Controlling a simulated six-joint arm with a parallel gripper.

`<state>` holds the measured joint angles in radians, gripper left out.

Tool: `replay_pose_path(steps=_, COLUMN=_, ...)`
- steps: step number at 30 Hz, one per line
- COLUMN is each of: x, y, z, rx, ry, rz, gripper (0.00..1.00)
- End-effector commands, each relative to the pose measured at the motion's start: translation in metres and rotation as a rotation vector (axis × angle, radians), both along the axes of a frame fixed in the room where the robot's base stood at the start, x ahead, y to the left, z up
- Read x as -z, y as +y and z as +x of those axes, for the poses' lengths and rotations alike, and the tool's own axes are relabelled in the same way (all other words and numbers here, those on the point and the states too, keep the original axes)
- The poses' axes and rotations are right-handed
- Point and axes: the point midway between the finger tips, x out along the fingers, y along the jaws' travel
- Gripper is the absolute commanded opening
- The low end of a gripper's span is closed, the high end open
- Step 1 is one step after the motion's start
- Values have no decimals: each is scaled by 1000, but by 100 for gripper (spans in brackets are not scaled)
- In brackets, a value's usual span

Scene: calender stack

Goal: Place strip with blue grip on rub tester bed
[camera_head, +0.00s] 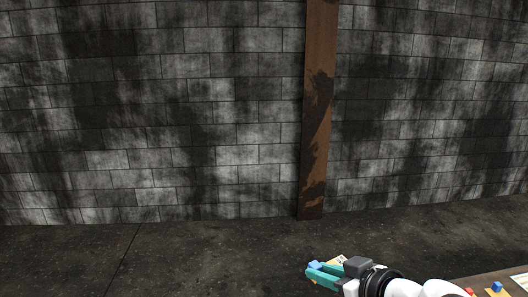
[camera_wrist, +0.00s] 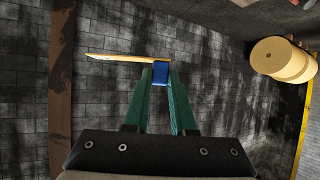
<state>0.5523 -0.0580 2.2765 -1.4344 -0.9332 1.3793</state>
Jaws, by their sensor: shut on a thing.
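My gripper (camera_head: 318,276) has teal fingers and shows at the bottom of the head view, right of centre. In the wrist view my gripper (camera_wrist: 160,78) is shut on the blue grip (camera_wrist: 160,73) of a strip. The thin tan strip (camera_wrist: 125,58) sticks out to the left of the fingertips in the wrist view, with a small whitish mark near its far end. In the head view the blue grip (camera_head: 314,265) shows at the fingertips and a pale part of the strip (camera_head: 341,259) lies behind the fingers. I cannot make out a rub tester bed in either view.
A table edge (camera_head: 488,275) at the lower right of the head view holds a blue block (camera_head: 497,286) on a yellowish piece and a red item. The wrist view shows large tan rolls (camera_wrist: 282,60) and a yellow bar (camera_wrist: 302,130). Open floor (camera_head: 150,262) lies left.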

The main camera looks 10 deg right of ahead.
Motion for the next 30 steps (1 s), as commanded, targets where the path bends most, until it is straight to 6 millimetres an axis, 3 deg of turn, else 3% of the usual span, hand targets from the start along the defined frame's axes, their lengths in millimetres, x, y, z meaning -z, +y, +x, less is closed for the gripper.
replay_pose_path(steps=1, x=-3, y=20, z=-5, rx=-36, ry=-3, rz=0, gripper=0)
replay_pose_path(steps=3, x=-5, y=40, z=-11, rx=-71, ry=-4, rz=-1, gripper=0)
replay_pose_path(steps=6, x=-11, y=56, z=-15, rx=-93, ry=0, rz=0, gripper=0)
replay_pose_path(steps=8, x=-23, y=60, z=-13, rx=-78, ry=11, rz=-6, gripper=0)
replay_pose_path(steps=13, x=-77, y=60, z=-2, rx=42, ry=10, rz=-11, gripper=0)
replay_pose_path(steps=15, x=-92, y=58, z=0, rx=78, ry=-3, rz=-6, gripper=0)
replay_pose_path(steps=17, x=-94, y=57, z=2, rx=89, ry=-5, rz=1, gripper=0)
replay_pose_path(steps=20, x=-73, y=53, z=5, rx=50, ry=4, rz=6, gripper=0)
replay_pose_path(steps=22, x=-41, y=48, z=8, rx=-25, ry=9, rz=11, gripper=0)
replay_pose_path(steps=26, x=39, y=39, z=2, rx=-277, ry=10, rz=23, gripper=0)
replay_pose_path(steps=30, x=119, y=38, z=-27, rx=-622, ry=5, rz=25, gripper=0)
